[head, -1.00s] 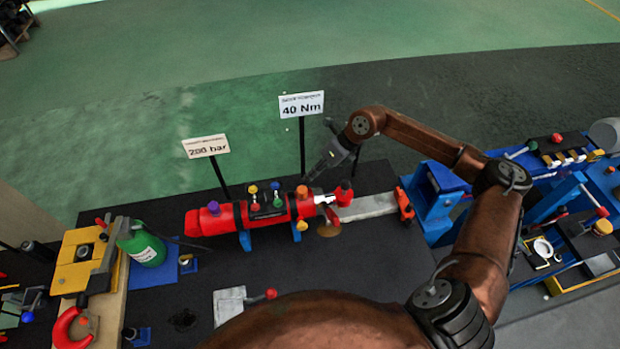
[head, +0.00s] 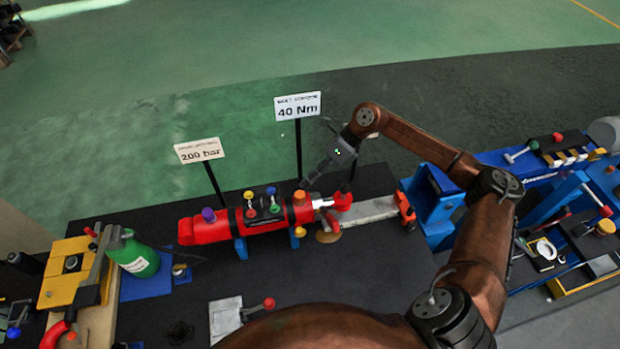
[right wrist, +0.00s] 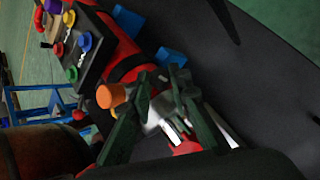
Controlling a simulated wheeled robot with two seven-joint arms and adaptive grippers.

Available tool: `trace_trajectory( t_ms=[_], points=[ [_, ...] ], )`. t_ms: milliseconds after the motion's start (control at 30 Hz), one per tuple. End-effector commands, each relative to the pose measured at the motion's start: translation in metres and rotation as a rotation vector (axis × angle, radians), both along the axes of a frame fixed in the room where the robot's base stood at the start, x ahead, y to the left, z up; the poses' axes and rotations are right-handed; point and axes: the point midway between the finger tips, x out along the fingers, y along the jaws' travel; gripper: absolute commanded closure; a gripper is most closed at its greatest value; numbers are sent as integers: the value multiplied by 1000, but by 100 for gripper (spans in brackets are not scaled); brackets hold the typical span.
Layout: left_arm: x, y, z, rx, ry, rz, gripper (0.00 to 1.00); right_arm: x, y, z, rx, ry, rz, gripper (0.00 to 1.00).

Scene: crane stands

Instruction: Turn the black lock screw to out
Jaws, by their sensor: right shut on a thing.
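The red cylinder (head: 210,229) lies on blue supports on the black table, with coloured knobs on top. My right gripper (head: 308,184) reaches down from behind to the cylinder's right end, beside the orange knob (head: 299,198). In the right wrist view its dark green fingers (right wrist: 158,112) are close together by the silver rod, next to the orange knob (right wrist: 110,95). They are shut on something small. The black lock screw is not clearly seen; the fingers hide that spot. My left gripper is out of view.
Signs "200 bar" (head: 200,151) and "40 Nm" (head: 298,106) stand behind the cylinder. A green bottle (head: 134,256) stands at left. A blue bracket (head: 430,205) stands at right.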

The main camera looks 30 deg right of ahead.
Motion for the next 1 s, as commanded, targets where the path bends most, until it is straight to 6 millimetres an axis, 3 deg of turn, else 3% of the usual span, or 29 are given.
trace_trajectory(
  t_ms=[300, 633, 767, 1000],
  points=[
    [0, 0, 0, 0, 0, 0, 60, 0, 0, -1, -1, 2, 0, 64],
    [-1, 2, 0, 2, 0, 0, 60, -1, -3, 3, -1, 1, -2, 64],
    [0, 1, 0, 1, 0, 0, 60, -2, -15, 16, -3, 0, -3, 64],
    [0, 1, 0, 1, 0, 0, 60, -7, -47, 55, -4, 0, -4, 64]
  ],
)
